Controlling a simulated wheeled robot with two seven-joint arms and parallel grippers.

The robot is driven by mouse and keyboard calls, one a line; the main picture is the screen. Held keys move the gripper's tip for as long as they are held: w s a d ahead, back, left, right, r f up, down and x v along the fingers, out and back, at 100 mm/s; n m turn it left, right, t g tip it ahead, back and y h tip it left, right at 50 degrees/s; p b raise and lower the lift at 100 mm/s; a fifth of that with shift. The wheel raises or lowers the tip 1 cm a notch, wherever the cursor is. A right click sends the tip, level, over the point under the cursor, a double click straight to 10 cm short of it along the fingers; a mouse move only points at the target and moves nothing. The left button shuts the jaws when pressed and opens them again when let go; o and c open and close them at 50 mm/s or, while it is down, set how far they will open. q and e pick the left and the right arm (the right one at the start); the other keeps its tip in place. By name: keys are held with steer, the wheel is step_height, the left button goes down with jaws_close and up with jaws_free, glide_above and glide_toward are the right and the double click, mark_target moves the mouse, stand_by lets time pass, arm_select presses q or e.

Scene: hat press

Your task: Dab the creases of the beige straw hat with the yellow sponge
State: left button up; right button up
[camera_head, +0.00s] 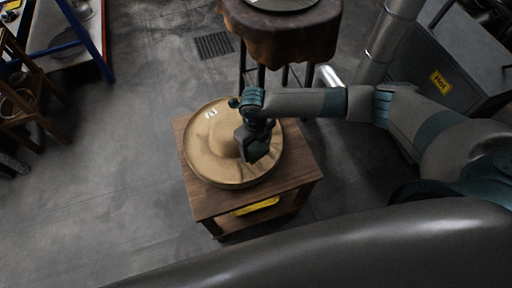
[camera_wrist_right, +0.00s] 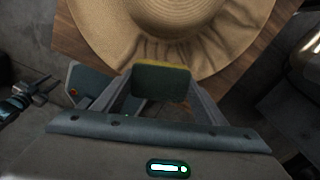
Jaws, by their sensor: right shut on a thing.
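The beige straw hat (camera_head: 208,150) lies brim-wide on a small wooden table, with its crown partly hidden by my right gripper (camera_head: 255,150). In the right wrist view the hat (camera_wrist_right: 180,20) fills the top, and ripples show in its brim on the near side. My right gripper is shut on the sponge (camera_wrist_right: 161,67), a block with a dark green face and a yellow strip along its far edge. The sponge is over the near part of the brim in that view; I cannot tell whether it touches. My left gripper does not show in the head view.
The wooden table (camera_head: 205,203) has a yellow item (camera_head: 256,206) at its front. A round stand with a brown cover (camera_head: 290,35) is behind it. A grey cabinet with a yellow HOT label (camera_head: 440,82) stands right. A wooden rack (camera_head: 30,105) is left. Open floor lies between.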

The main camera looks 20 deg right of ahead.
steer(key=shift+r+p, duration=2.15)
steer(key=shift+r, duration=0.7)
steer(key=shift+f, duration=0.1)
steer(key=m+b, duration=0.1)
steer(key=m, duration=0.1)
steer(key=s+m+b, duration=0.1)
steer(key=m, duration=0.1)
steer(key=shift+d+f, duration=0.2)
steer(key=m, duration=0.1)
steer(key=m+b, duration=0.1)
steer(key=m, duration=0.1)
steer(key=s+m+b, duration=0.1)
steer(key=m, duration=0.1)
steer(key=shift+d, duration=0.25)
steer(key=s+d+m+b, duration=0.2)
steer(key=m+b, duration=0.3)
steer(key=m, duration=1)
steer(key=s+d+m+b, duration=0.3)
steer(key=m+b, duration=0.3)
steer(key=m, duration=1)
steer(key=shift+s+t, duration=0.4)
steer(key=shift+s, duration=0.4)
